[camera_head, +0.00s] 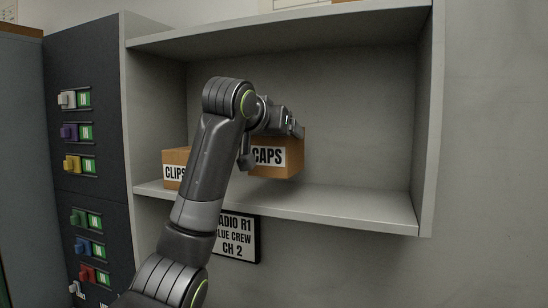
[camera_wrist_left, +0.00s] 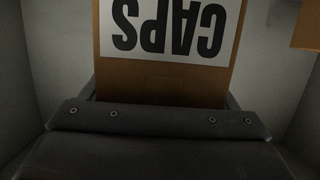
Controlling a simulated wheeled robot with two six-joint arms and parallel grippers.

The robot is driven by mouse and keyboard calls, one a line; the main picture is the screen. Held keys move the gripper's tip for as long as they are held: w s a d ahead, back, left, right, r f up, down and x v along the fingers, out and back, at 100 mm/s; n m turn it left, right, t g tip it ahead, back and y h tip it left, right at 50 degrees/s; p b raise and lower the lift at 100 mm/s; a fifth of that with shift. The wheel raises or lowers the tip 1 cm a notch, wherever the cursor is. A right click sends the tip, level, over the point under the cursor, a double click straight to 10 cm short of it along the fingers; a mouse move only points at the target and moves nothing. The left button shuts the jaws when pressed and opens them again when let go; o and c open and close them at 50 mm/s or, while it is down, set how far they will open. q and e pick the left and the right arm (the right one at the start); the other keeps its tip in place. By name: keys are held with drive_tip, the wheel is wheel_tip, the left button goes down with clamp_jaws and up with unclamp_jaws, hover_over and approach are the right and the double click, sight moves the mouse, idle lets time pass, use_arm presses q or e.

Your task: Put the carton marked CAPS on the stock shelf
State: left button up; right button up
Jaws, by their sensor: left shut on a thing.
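The carton marked CAPS (camera_head: 285,160) is brown with a white label. My left gripper (camera_head: 272,138) is shut on it and holds it inside the open shelf bay. In the head view its bottom appears at or just above the stock shelf board (camera_head: 340,206); I cannot tell whether it touches. In the left wrist view the CAPS carton (camera_wrist_left: 165,82) fills the space ahead of the gripper, its label upside down. The gripper and arm hide part of the carton's left side. My right gripper is not in view.
A carton marked CLIPS (camera_head: 174,171) stands on the same board to the left, partly behind my arm. The board's right side is clear. A sign (camera_head: 238,240) hangs below the shelf.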

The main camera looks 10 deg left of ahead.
sight(276, 158)
use_arm(q)
drive_tip(key=shift+w+f, duration=0.1)
drive_tip(key=shift+f, duration=0.3)
drive_tip(key=shift+w+f, duration=0.2)
drive_tip(key=shift+f, duration=0.1)
wheel_tip(276, 158, down, 3)
drive_tip(key=shift+w+d+p, duration=0.15)
drive_tip(key=shift+p, duration=0.55)
drive_tip(key=shift+f, duration=0.7)
drive_tip(key=o, duration=1.1)
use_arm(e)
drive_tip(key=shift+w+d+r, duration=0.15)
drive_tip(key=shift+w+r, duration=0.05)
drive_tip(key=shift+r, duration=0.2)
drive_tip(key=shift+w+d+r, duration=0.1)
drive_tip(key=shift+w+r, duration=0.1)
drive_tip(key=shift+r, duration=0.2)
